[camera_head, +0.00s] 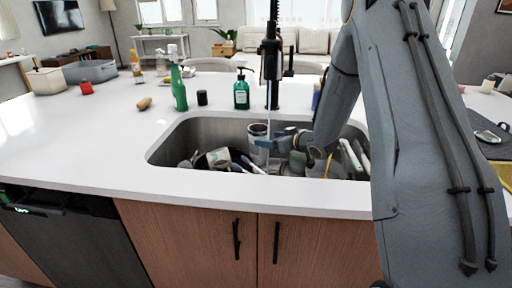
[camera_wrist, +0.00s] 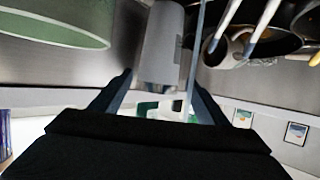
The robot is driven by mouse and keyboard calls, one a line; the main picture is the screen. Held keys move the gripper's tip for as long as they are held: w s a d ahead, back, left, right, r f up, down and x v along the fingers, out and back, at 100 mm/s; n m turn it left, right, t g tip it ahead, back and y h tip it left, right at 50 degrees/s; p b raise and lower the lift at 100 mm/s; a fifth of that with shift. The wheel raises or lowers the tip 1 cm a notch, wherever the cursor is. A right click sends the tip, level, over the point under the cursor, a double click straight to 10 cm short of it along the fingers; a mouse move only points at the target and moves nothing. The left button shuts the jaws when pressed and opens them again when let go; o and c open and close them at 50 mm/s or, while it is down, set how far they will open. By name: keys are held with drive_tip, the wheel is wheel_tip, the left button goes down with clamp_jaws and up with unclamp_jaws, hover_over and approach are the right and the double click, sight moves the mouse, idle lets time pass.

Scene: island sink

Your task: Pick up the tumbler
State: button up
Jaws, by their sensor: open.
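The tumbler (camera_head: 257,131) is a grey cylinder standing in the sink, just left of my gripper (camera_head: 272,143) in the head view. In the wrist view the tumbler (camera_wrist: 160,45) appears as a plain grey cylinder with a small dark mark on its side. It lies between and just beyond the tips of my gripper (camera_wrist: 161,78). The fingers are spread apart, one on each side of it in the picture. I cannot tell whether either finger touches it. The tumbler's lower part is hidden in the head view.
The sink (camera_head: 190,133) is crowded with dishes and utensils, including a dark pan (camera_wrist: 275,45) with handles near the tumbler. A black faucet (camera_head: 271,60) rises behind, with a thin water stream. Green bottles (camera_head: 179,88) stand on the counter. The left counter is mostly clear.

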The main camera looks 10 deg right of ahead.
sight(258, 136)
drive_tip(key=x, duration=0.2)
drive_tip(key=shift+w+a+f, duration=0.1)
drive_tip(key=shift+w+a, duration=0.05)
drive_tip(key=shift+w, duration=0.15)
drive_tip(key=p+x, duration=0.1)
drive_tip(key=x, duration=0.4)
drive_tip(key=shift+w+a, duration=0.15)
drive_tip(key=shift+w, duration=0.25)
drive_tip(key=c, duration=1)
drive_tip(key=shift+r, duration=0.25)
